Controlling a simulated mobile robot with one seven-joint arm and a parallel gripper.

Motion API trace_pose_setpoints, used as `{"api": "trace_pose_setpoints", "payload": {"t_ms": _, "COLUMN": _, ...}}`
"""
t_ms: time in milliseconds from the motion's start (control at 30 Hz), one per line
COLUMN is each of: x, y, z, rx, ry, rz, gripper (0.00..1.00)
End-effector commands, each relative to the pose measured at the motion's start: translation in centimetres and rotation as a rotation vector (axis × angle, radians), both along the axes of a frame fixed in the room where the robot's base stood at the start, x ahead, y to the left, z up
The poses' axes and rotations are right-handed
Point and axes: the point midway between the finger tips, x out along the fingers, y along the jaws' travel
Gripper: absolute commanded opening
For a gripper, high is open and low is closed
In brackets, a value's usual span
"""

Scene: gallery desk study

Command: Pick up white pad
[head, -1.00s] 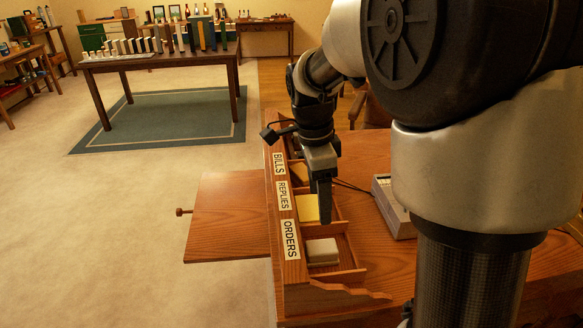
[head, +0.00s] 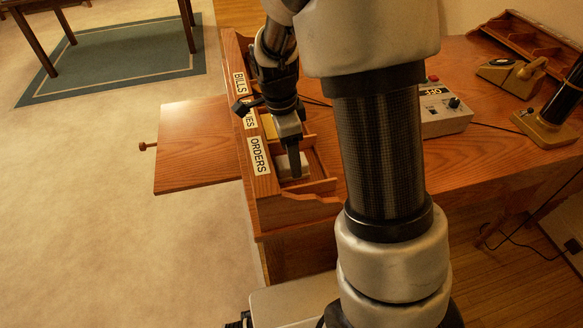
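The white pad (head: 282,167) lies in the compartment behind the "ORDERS" label (head: 259,156) of the wooden desk organiser (head: 318,187). My gripper (head: 295,175) points down over this compartment, its fingers in front of the pad and hiding its middle. The fingers show as one dark narrow shape, so I cannot tell whether they are open, or whether they touch the pad. A yellow pad (head: 269,126) lies in the neighbouring compartment, partly hidden by my gripper.
Thin wooden dividers and the labelled front wall stand close around my gripper. A grey device with a display (head: 444,112), a telephone-like device (head: 512,74) and a lamp base (head: 548,125) stand further right on the desk. A pull-out board (head: 199,146) extends left.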

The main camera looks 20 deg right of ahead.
Motion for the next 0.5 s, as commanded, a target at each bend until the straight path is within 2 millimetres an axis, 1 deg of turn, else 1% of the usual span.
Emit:
{"api": "trace_pose_setpoints", "payload": {"t_ms": 33, "x": -0.1, "y": 0.0, "z": -1.2, "rx": -0.001, "ry": 0.003, "rz": 0.000, "gripper": 0.67}}
{"api": "trace_pose_setpoints", "payload": {"t_ms": 100, "x": -0.1, "y": -0.2, "z": -2.2, "rx": -0.001, "ry": 0.003, "rz": -0.001, "gripper": 0.67}}
{"api": "trace_pose_setpoints", "payload": {"t_ms": 200, "x": 0.0, "y": -0.3, "z": -3.1, "rx": 0.000, "ry": 0.002, "rz": -0.001, "gripper": 0.67}}
{"api": "trace_pose_setpoints", "payload": {"t_ms": 300, "x": 0.0, "y": -0.3, "z": -3.4, "rx": 0.000, "ry": 0.001, "rz": -0.001, "gripper": 0.67}}
{"api": "trace_pose_setpoints", "payload": {"t_ms": 467, "x": 0.0, "y": -0.3, "z": -3.3, "rx": 0.000, "ry": 0.000, "rz": -0.001, "gripper": 0.67}}
{"api": "trace_pose_setpoints", "payload": {"t_ms": 500, "x": 0.0, "y": -0.3, "z": -3.3, "rx": 0.000, "ry": 0.000, "rz": -0.001, "gripper": 0.66}}
